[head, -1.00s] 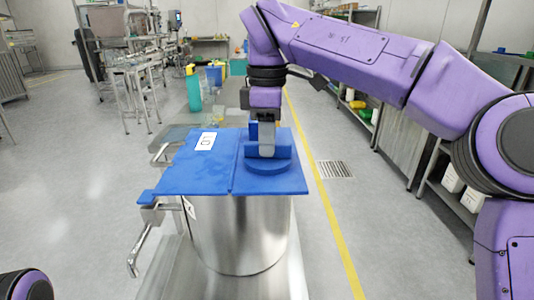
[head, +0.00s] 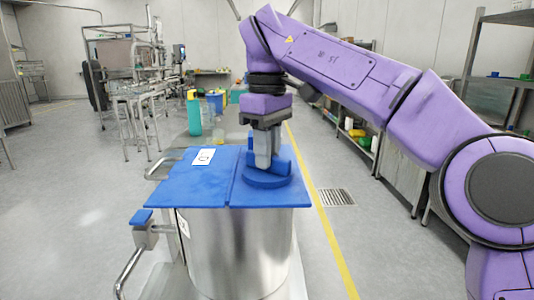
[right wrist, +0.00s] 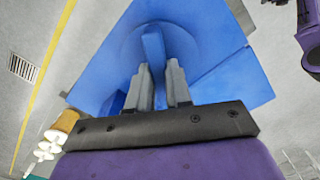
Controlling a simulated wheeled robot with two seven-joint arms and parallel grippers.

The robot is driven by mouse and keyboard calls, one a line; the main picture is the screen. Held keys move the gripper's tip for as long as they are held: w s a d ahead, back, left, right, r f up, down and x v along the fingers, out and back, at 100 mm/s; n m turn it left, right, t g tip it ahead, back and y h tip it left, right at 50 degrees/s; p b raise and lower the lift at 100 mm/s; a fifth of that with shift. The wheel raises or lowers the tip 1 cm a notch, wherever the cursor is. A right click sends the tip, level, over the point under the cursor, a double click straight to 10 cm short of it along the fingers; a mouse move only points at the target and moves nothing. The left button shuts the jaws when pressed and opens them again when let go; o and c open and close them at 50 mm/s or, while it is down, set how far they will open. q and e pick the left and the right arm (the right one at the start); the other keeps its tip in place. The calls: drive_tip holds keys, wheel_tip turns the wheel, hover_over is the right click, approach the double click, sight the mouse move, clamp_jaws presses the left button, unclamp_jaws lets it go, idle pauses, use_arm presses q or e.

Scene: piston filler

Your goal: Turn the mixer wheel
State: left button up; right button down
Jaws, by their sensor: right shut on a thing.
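The mixer wheel (head: 265,180) is a blue disc with a raised bar across it, lying flat on a blue lid (head: 195,187). The lid sits on a shiny steel drum (head: 240,245). My right gripper (head: 268,162) points straight down over the wheel, its fingers on either side of the raised bar and shut on it. In the right wrist view, the bar (right wrist: 153,48) stands between the two grey fingertips (right wrist: 159,68). The fingers hide part of the bar in the head view. My left gripper is not in view.
A white label (head: 203,157) lies on the lid. A steel handle with a blue top (head: 141,217) stands at the drum's left. A teal bottle (head: 194,114) stands behind the drum. Shelves (head: 490,95) line the right side.

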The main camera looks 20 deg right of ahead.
idle(0.3)
drive_tip(key=c, duration=1)
unclamp_jaws()
drive_tip(key=shift+c, duration=0.2)
wheel_tip(320, 180, up, 10)
drive_tip(key=p, duration=0.8)
drive_tip(key=shift+r, duration=0.25)
